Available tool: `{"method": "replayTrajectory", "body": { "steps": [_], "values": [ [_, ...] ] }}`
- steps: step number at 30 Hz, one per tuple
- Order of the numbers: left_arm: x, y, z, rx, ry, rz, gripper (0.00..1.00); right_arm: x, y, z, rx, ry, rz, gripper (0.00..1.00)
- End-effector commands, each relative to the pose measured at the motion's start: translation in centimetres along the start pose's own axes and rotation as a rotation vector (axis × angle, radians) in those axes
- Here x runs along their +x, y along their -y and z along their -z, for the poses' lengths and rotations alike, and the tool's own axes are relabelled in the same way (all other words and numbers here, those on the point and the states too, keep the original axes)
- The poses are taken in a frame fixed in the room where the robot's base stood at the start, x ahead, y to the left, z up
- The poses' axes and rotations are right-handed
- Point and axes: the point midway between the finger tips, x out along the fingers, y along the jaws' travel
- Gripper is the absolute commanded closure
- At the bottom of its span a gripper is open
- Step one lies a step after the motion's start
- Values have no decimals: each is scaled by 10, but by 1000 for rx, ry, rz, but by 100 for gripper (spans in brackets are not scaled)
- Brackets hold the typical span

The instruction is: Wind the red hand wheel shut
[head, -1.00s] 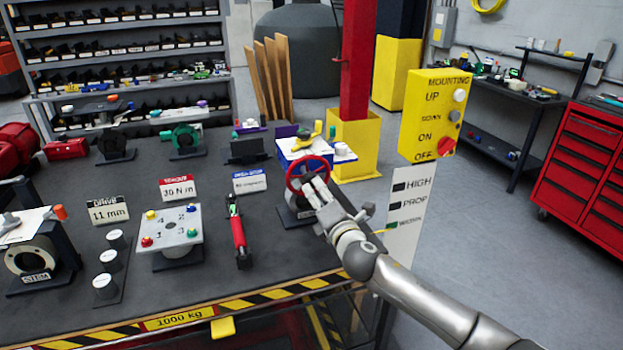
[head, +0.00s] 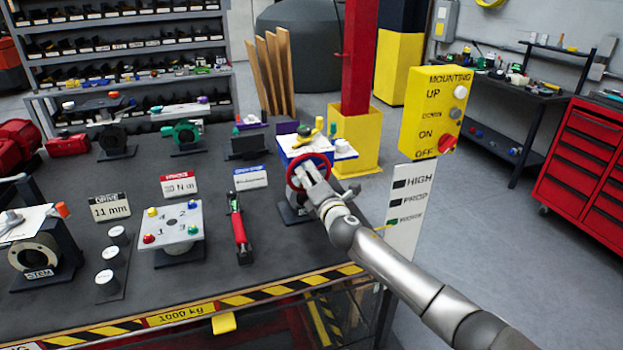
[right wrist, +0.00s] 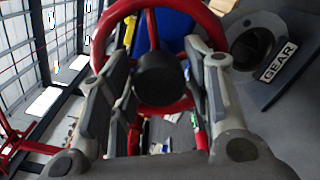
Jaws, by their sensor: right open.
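The red hand wheel (head: 309,158) stands on its actuator near the right end of the dark bench. In the right wrist view its red rim (right wrist: 208,22) and black hub (right wrist: 158,79) are close up, with the hub between my fingers. My right gripper (head: 309,172) is open at the near face of the wheel; it also shows in the right wrist view (right wrist: 160,65), one finger on each side of the hub. Whether the fingers touch the rim or spokes cannot be told. My left gripper is not in view.
A yellow control box (head: 430,113) and a white HIGH/PROP panel (head: 408,210) stand just right of my arm. A red post (head: 357,55) rises behind the wheel. A red-handled tool (head: 239,228) and a grey plate with colored knobs (head: 185,222) lie left of the wheel.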

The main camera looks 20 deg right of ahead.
Motion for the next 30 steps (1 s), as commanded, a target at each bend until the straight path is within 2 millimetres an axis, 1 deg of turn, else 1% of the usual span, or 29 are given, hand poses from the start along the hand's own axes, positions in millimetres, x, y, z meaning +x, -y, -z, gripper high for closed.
{"method": "replayTrajectory", "body": {
  "steps": [2,3,9,10,11,20,26,30],
  "values": [
    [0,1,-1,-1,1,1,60,0,0,0,0,0,0,54],
    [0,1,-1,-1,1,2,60,0,0,0,0,0,0,57],
    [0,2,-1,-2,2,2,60,0,0,0,0,0,0,83],
    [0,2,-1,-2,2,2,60,0,0,0,0,0,0,87],
    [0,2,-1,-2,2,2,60,0,0,0,0,0,0,88],
    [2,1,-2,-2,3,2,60,0,1,1,43,0,1,88],
    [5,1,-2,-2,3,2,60,0,1,1,156,0,0,88],
    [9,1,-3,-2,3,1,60,0,1,2,275,-1,0,88]
  ]
}}
